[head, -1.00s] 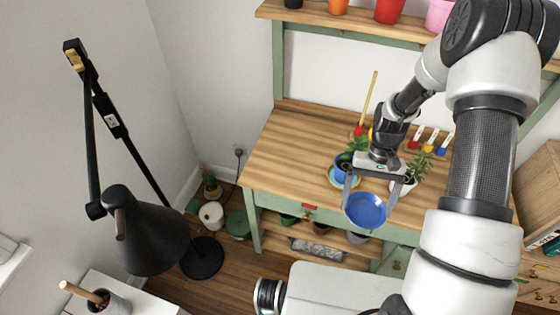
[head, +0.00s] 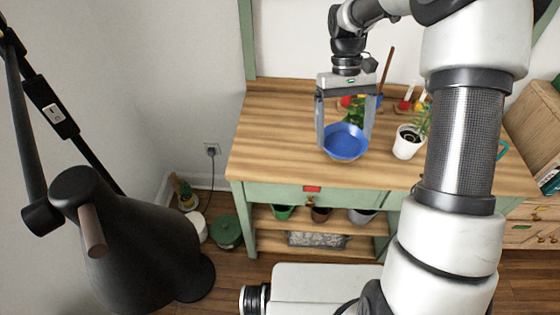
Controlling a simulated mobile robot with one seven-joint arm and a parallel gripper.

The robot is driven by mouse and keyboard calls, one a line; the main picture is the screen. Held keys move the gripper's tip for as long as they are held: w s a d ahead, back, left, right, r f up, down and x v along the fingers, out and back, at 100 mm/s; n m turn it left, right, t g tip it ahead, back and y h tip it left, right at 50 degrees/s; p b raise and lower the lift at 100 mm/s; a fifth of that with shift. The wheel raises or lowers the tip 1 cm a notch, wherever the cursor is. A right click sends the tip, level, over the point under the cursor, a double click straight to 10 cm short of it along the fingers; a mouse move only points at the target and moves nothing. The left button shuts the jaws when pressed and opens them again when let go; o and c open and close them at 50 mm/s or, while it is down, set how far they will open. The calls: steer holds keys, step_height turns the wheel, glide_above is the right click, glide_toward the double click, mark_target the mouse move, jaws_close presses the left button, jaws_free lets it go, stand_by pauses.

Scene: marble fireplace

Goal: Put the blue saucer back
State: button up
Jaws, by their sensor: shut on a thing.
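The blue saucer (head: 345,146) is a round, shallow dish. My gripper (head: 345,144) is shut on it, with one finger at its left edge and one at its right edge. It is held above the wooden top of the green workbench (head: 265,150); how high it hangs is hard to tell. Behind it, a green plant (head: 355,112) shows between the fingers, and its pot is mostly hidden by the saucer.
A white pot (head: 408,143) with a plant stands right of the saucer. Small coloured tools stand at the back right. The left of the bench top is clear. A black lamp (head: 140,250) stands at the left. Several pots sit on the shelf below.

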steer(key=w+a+f+n+t, duration=0.25)
steer(key=w+a+n, duration=0.2)
steer(key=n, duration=0.45)
steer(key=w+a+f+n+t+h+b, duration=0.1)
steer(key=w+a+n+t, duration=0.2)
steer(key=a+n, duration=0.5)
steer(key=w+a+f+n+t, duration=0.1)
steer(key=w+a+n+t, duration=0.25)
steer(key=n, duration=0.75)
steer(key=shift+g, duration=0.3)
steer(key=f+b, duration=0.1)
steer(key=f, duration=0.5)
steer(key=f+b, duration=0.1)
steer(key=f, duration=0.3)
steer(key=shift+s+a+b, duration=0.25)
steer(key=shift+b, duration=0.1)
